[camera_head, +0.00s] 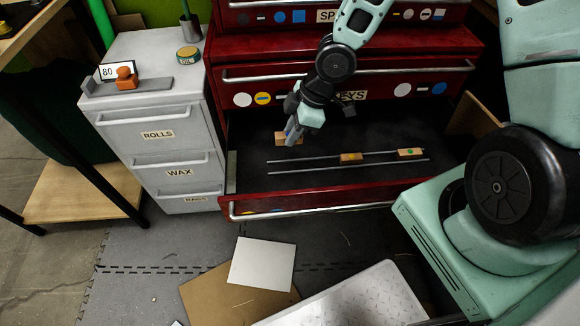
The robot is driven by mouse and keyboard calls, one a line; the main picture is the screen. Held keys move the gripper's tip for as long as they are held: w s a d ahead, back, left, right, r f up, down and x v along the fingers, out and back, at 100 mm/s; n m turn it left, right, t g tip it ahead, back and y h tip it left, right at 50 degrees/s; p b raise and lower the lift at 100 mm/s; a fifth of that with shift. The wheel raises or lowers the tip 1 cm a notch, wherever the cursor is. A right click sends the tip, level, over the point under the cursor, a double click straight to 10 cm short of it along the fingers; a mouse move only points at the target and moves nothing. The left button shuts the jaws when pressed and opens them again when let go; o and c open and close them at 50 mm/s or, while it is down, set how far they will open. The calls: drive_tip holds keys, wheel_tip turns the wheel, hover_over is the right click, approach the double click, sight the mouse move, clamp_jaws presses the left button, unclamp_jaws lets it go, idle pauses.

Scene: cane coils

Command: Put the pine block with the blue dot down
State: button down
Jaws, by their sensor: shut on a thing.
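My gripper (293,134) is shut on a pale wooden block (280,138) over the left part of the open red drawer (330,200). The gripper partly covers this block, and I cannot make out a dot on it. I cannot tell whether it touches the drawer floor. Two more wooden blocks lie at the thin rails in the drawer, to the right of my gripper. The nearer one (351,158) has a yellowish mark, and the farther right one (410,153) has a green dot.
Two thin metal rails (310,171) run across the dark drawer floor. A closed drawer front with a long handle (350,73) stands behind. A grey cabinet (155,125) stands at the left, holding a tin (188,57) and an orange-handled stamp (126,78).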

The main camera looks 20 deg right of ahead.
drive_tip(key=b, duration=0.4)
approach(287, 168)
drive_tip(key=x, duration=0.5)
drive_tip(key=shift+w+a+r, duration=0.15)
drive_tip(key=shift+a, duration=0.15)
drive_tip(key=shift+f+b, duration=0.55)
drive_tip(key=shift+f, duration=0.1)
